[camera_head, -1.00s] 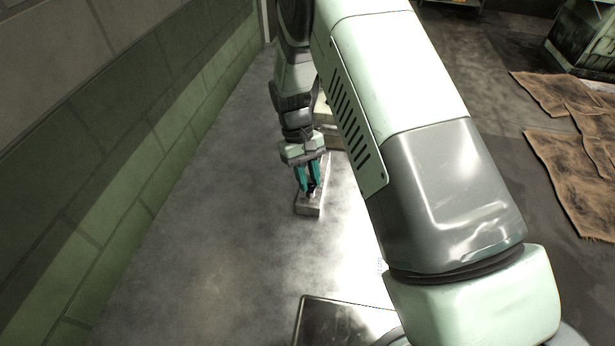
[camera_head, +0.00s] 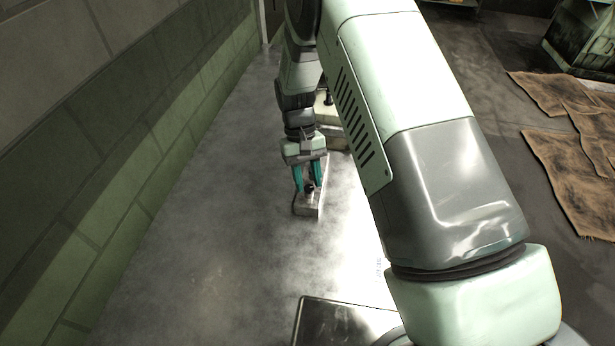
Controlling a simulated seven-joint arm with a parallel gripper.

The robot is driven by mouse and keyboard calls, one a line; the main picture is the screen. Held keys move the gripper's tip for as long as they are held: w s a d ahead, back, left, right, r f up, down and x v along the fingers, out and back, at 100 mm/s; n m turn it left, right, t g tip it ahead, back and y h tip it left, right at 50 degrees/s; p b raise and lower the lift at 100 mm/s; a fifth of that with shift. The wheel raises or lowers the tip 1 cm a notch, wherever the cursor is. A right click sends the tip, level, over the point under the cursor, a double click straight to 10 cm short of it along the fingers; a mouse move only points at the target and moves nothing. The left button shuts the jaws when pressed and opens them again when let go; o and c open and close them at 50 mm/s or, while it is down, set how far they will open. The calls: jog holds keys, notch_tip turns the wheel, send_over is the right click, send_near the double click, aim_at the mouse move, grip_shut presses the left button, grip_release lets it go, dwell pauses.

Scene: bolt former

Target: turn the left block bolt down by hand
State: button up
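A small pale metal block (camera_head: 308,209) lies on the grey surface near the middle of the camera view. A dark bolt (camera_head: 309,189) shows on top of it, small and partly hidden by the fingers. My gripper (camera_head: 309,190) points down over the block, its two teal fingers spread on either side of the bolt. A gap shows between the fingers and the bolt, so the gripper looks open. The far part of the block is hidden behind the gripper. How far the bolt is screwed in is too small to tell.
A pale machine part (camera_head: 333,138) stands just behind the gripper, partly hidden by my arm. A green brick wall (camera_head: 120,160) runs along the left. A dark panel (camera_head: 340,325) is at the bottom. The grey surface (camera_head: 220,230) left of the block is clear.

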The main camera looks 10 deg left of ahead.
jog(key=shift+o, duration=0.9)
jog(key=v, duration=1)
jog(key=shift+w+r, duration=0.15)
jog(key=shift+r, duration=0.2)
jog(key=shift+a, duration=0.1)
